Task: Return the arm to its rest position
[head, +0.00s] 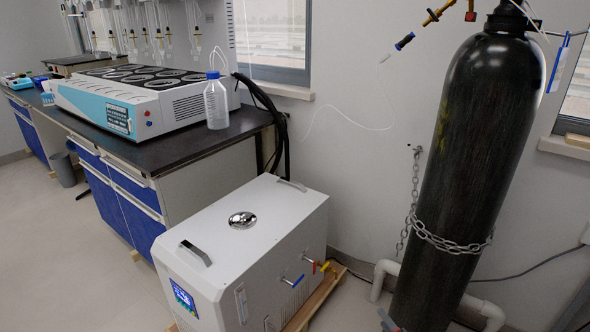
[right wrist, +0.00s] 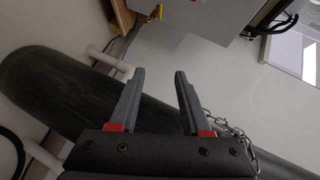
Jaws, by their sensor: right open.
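My right gripper (right wrist: 160,76) is open in the right wrist view, with nothing between its two dark fingers. Only a small grey and red part of it (head: 388,321) shows at the bottom edge of the head view, in front of the foot of the black gas cylinder (head: 462,150). The cylinder (right wrist: 62,95) lies across the right wrist view behind the fingers. I cannot tell whether the gripper touches it. My left gripper is in neither view.
A white chiller box (head: 235,250) stands on the floor, left of the cylinder. A chain (head: 450,243) circles the cylinder. White pipe (head: 380,275) runs low along the wall. A dark-topped bench (head: 190,147) holds a multi distiller (head: 165,102) and a clear bottle (head: 216,105). Open floor lies at left.

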